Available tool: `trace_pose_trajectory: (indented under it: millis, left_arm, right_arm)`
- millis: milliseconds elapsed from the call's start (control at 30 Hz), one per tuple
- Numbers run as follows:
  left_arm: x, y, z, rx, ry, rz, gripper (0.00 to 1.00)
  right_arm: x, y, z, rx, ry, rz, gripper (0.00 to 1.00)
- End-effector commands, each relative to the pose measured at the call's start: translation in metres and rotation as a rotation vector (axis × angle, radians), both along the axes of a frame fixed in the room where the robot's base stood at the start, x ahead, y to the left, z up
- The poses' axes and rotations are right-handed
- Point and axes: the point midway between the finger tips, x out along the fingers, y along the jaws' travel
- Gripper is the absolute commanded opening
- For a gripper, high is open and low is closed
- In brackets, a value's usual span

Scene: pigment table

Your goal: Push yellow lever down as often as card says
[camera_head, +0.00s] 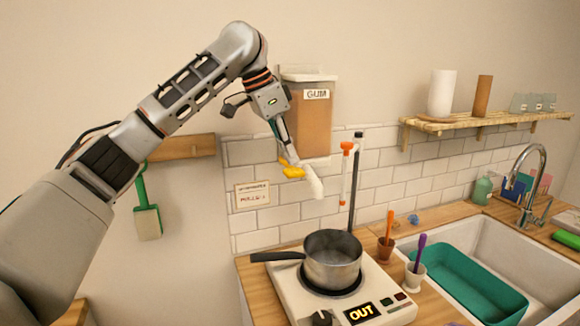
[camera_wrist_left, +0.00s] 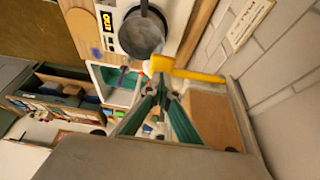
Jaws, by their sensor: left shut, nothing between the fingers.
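The yellow lever (camera_head: 291,172) shows at the lower left of the gum dispenser (camera_head: 311,130), and as a yellow bar in the left wrist view (camera_wrist_left: 190,72). A white piece (camera_head: 314,186) hangs at its right; I cannot tell whether it is a spout or falling material. My left gripper (camera_head: 288,158) is shut and empty, its tips right by the lever from above; whether they touch is unclear. In the wrist view its green fingers (camera_wrist_left: 160,88) come together just beside the lever. The card (camera_head: 252,194) is on the wall tiles; its small text is not legible.
A steel pot (camera_head: 332,258) stands on a hot plate (camera_head: 365,300) whose display reads OUT. An orange-topped tube (camera_head: 346,175) and a dark upright rod stand right of the dispenser. A sink with a teal basin (camera_head: 465,285) is at right; a shelf (camera_head: 485,121) hangs above.

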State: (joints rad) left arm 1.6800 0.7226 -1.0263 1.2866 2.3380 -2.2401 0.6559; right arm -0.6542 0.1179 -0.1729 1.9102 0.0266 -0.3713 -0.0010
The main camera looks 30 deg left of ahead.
Motion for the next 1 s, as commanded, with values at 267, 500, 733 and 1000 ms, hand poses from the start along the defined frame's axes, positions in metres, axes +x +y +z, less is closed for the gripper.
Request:
trace_pose_trajectory:
  millis: [267, 500, 733, 1000]
  left_arm:
    - [0.0, 0.0, 0.0, 0.0, 0.0, 0.0, 0.0]
    - [0.0, 0.0, 0.0, 0.0, 0.0, 0.0, 0.0]
    - [0.0, 0.0, -0.004, 0.001, 0.001, 0.0, 0.0]
    - [0.0, 0.0, -0.011, 0.0, 0.002, 0.001, 0.0]
  right_arm:
    - [0.0, -0.005, -0.001, -0.011, 0.0, 0.004, 0.4]
    - [0.0, -0.004, -0.001, -0.009, 0.001, 0.002, 0.4]
    - [0.0, -0.001, -0.001, -0.002, 0.001, -0.001, 0.4]
    - [-0.001, 0.002, 0.0, 0.004, 0.002, -0.002, 0.4]
